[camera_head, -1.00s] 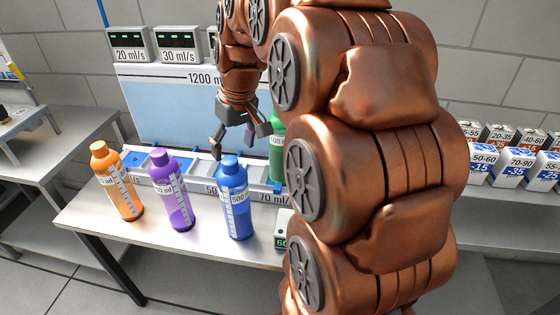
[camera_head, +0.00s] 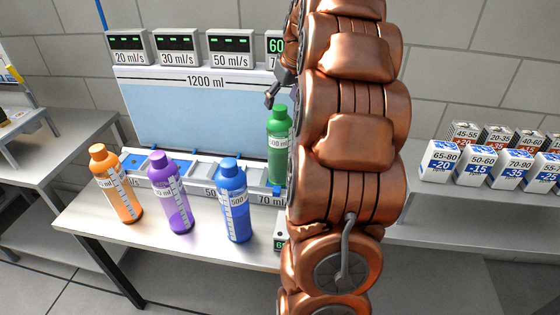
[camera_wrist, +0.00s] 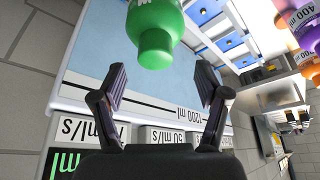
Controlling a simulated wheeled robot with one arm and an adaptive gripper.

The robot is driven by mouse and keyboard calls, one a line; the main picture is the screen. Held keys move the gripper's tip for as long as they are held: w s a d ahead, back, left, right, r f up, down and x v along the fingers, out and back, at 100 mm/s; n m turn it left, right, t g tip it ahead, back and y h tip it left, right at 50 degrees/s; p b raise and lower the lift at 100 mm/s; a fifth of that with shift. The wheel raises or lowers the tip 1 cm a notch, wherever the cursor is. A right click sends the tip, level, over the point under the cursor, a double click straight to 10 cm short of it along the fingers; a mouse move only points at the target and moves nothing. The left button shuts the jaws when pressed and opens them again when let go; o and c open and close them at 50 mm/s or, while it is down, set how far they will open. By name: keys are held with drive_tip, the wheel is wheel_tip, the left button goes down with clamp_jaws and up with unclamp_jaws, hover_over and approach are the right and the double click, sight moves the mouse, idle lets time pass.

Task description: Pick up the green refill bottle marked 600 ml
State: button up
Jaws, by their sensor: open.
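The green bottle (camera_head: 279,145) stands upright on the rear tray, just left of my arm in the head view. Its label is partly readable, ending in "00 ml". In the wrist view the green bottle (camera_wrist: 152,33) shows its cap end and part of its body at the top, beyond and between the fingers. My gripper (camera_wrist: 163,88) is open and empty, its two fingers spread apart, and it does not touch the bottle. In the head view, my gripper is mostly hidden behind my arm; one finger (camera_head: 271,95) shows above and left of the green cap.
Orange (camera_head: 117,186), purple (camera_head: 170,193) and blue (camera_head: 233,201) bottles stand in front on the bench (camera_head: 90,222). Behind is a blue 1200 ml panel (camera_head: 180,115) with display boxes (camera_head: 178,47) on top. White labelled boxes (camera_head: 476,166) stand on the right shelf.

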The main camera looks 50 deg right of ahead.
sight(280, 107)
drive_tip(key=x, duration=0.1)
drive_tip(key=p+x, duration=0.1)
drive_tip(key=x, duration=0.1)
drive_tip(key=p+x, duration=0.1)
drive_tip(key=x, duration=0.1)
drive_tip(key=shift+s+d, duration=0.1)
drive_tip(key=shift+d, duration=0.2)
drive_tip(key=shift+c, duration=0.2)
drive_tip(key=shift+r, duration=0.1)
clamp_jaws()
